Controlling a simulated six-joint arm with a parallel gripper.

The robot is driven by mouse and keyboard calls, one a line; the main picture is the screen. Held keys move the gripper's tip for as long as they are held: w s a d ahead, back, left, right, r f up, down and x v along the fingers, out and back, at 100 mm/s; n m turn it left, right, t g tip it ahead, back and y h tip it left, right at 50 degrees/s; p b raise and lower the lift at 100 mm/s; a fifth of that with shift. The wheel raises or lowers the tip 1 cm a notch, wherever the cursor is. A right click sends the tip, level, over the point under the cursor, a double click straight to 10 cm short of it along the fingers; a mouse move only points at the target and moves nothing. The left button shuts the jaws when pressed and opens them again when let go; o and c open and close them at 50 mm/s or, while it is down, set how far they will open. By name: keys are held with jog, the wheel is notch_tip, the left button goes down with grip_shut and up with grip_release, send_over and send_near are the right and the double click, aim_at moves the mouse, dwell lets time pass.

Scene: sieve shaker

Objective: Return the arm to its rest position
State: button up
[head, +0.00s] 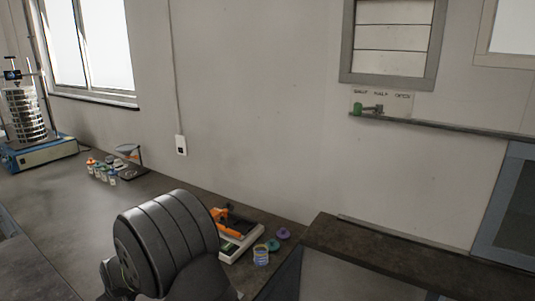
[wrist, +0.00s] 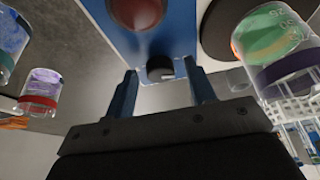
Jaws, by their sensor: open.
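In the wrist view my gripper (wrist: 160,72) has its two blue fingers apart. The space between them looks empty. Beyond the fingertips a dark round knob-like part (wrist: 160,70) shows against a blue surface (wrist: 172,22) with a dark red round part above it; I cannot tell whether the fingers touch anything. In the head view a thick dark grey link of my arm fills the lower middle. I cannot make out my gripper there.
Clear jars (wrist: 40,90) show on both sides of my gripper in the wrist view. In the head view, the sieve shaker (head: 38,152) and several small jars (head: 102,172) stand at left. A white device (head: 243,243), an orange object (head: 228,230) and a jar (head: 261,257) are beside my arm.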

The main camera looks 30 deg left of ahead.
jog(key=shift+s+m+t, duration=0.2)
jog(key=shift+m+t, duration=0.4)
jog(key=shift+m, duration=1)
jog(key=shift+w+n+g, duration=0.15)
jog(key=shift+n+g, duration=0.3)
jog(key=shift+n, duration=0.8)
jog(key=shift+w+n+g, duration=0.1)
jog(key=shift+n+g, duration=0.35)
jog(key=shift+n, duration=0.8)
